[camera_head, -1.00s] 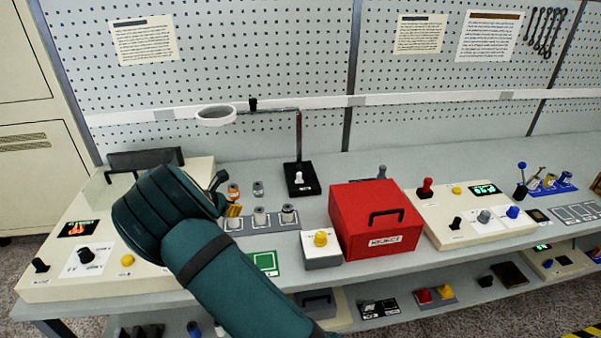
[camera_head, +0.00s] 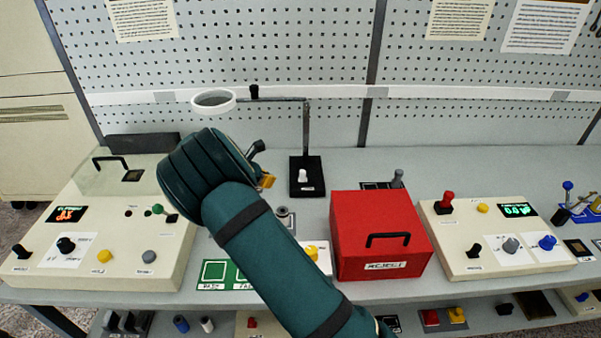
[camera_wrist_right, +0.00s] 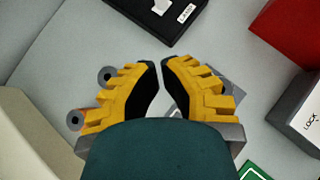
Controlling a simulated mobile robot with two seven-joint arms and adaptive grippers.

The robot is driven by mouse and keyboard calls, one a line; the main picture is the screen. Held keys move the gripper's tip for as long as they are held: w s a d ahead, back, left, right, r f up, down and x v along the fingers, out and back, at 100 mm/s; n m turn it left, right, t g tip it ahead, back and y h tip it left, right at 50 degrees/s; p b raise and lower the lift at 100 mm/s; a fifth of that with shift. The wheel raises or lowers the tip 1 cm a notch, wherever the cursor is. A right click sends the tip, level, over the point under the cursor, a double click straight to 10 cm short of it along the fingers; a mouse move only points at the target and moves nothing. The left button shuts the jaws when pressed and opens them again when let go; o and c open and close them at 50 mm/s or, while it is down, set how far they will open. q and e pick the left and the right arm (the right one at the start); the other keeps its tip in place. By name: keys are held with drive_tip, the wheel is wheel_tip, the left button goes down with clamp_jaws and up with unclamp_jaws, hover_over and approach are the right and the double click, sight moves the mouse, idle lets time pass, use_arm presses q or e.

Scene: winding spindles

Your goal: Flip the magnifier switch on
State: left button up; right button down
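The magnifier (camera_head: 214,101) has a white ring on a thin metal arm, its post rising from a black base (camera_head: 306,188). A white switch (camera_head: 302,175) stands on that base and shows at the top edge of the right wrist view (camera_wrist_right: 160,6). Its on or off state is not readable. My right gripper (camera_head: 266,181) is just left of the base, mostly hidden behind my teal wrist. In the right wrist view its yellow fingers (camera_wrist_right: 160,63) angle together, tips nearly meeting with nothing between them, short of the base. My left gripper is out of view.
A red reject box (camera_head: 370,222) stands right of the base. Spindles (camera_wrist_right: 107,75) sit beneath and beside my right fingers. A cream control panel (camera_head: 110,275) is at the left, another (camera_head: 500,265) at the right. The bench behind the base is clear.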

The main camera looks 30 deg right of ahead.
idle(0.3)
approach(294, 185)
drive_tip(key=x, duration=0.5)
drive_tip(key=shift+w+f+b, duration=0.1)
drive_tip(key=shift+w+b, duration=0.05)
drive_tip(key=shift+b, duration=0.2)
drive_tip(key=shift+w+d, duration=0.15)
drive_tip(key=shift+d, duration=0.45)
drive_tip(key=shift+w+d, duration=0.15)
drive_tip(key=shift+d, duration=0.4)
drive_tip(key=shift+w+d, duration=0.15)
drive_tip(key=shift+d, duration=0.45)
